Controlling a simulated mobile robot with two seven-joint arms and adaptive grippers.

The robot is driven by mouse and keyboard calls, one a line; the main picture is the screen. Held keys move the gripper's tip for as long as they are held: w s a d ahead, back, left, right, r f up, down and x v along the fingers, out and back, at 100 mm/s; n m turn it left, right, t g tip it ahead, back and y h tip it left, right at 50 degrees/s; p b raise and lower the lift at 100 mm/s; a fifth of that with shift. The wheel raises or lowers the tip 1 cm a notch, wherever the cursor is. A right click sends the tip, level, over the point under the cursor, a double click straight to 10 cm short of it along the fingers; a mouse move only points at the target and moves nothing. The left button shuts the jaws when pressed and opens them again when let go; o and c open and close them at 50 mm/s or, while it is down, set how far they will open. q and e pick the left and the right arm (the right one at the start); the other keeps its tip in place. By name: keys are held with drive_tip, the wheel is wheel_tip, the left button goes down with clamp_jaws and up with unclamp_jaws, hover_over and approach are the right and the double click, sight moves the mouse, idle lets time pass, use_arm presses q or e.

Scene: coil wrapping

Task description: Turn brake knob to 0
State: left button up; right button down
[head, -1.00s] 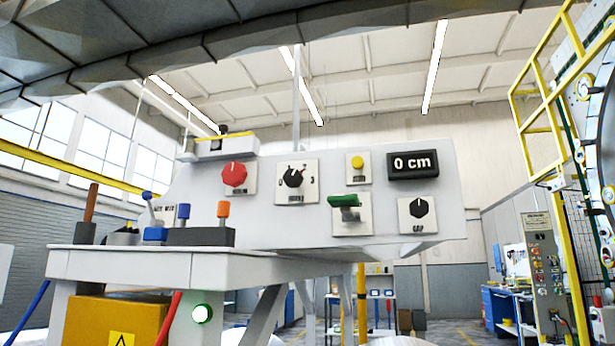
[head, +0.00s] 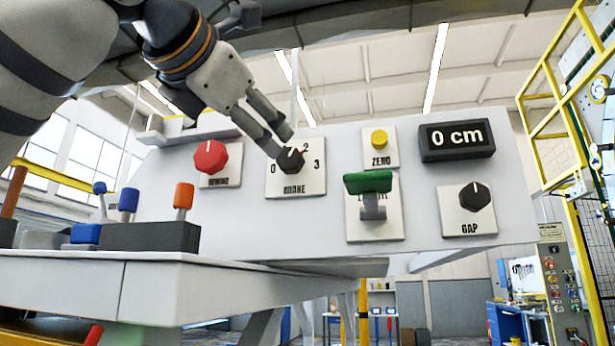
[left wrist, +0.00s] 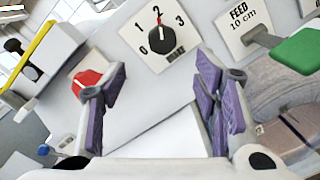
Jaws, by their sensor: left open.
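The brake knob (head: 291,160) is a black dial on a white plate on the grey panel, marked 0, 2 and 3 in the head view. The left wrist view also shows the knob (left wrist: 161,40), with its red pointer at 2. My left gripper (head: 279,143) reaches in from the upper left, its fingertips just in front of the knob and covering part of its plate. In the left wrist view the purple-padded fingers (left wrist: 162,82) are spread and empty, with the knob ahead between them. I cannot tell whether a fingertip touches it. My right gripper is not in view.
A red knob (head: 210,157) sits left of the brake knob. To the right are a green lever (head: 368,182), a yellow button (head: 379,138), a gap knob (head: 474,196) and a display (head: 457,140) reading 0 cm. Small levers (head: 183,196) stand on the ledge below.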

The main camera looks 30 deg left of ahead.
sight(287, 158)
use_arm(q)
drive_tip(key=w, duration=0.3)
drive_tip(key=w+a, duration=0.1)
drive_tip(key=w, duration=0.6)
drive_tip(key=shift+w+a, duration=0.3)
drive_tip(key=shift+a, duration=0.05)
drive_tip(key=c, duration=1.1)
